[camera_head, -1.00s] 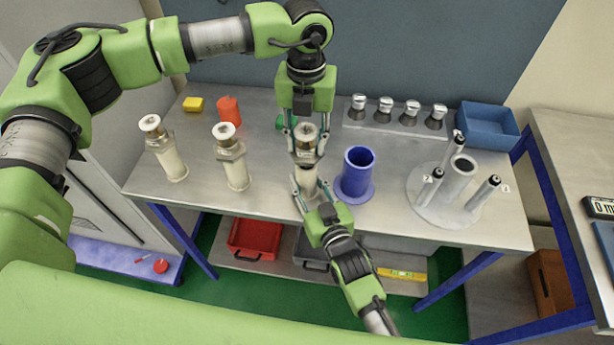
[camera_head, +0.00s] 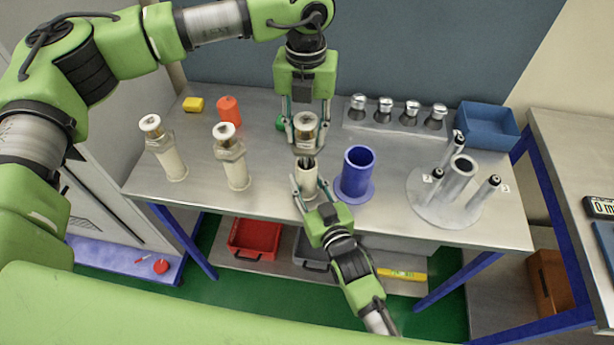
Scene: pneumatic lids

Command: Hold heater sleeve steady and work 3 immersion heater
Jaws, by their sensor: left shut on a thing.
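My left gripper (camera_head: 306,138) comes down from above and is shut on the metal head of an immersion heater (camera_head: 306,122). The head is raised clear above a pale heater sleeve (camera_head: 307,180), and dark rods show between it and the sleeve's mouth. My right gripper (camera_head: 307,184) reaches in from the front, its fingers on both sides of this upright sleeve and closed against it. Two more heaters, a far left heater (camera_head: 151,125) and a middle left heater (camera_head: 225,134), sit in upright pale sleeves with their heads on.
A blue cylinder on a round foot (camera_head: 355,178) stands close right of the held sleeve. Beyond it are a grey stand with handles (camera_head: 445,208), a rack of metal-topped jars (camera_head: 395,120) and a blue bin (camera_head: 488,125). Yellow (camera_head: 193,104) and orange (camera_head: 229,110) items lie behind.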

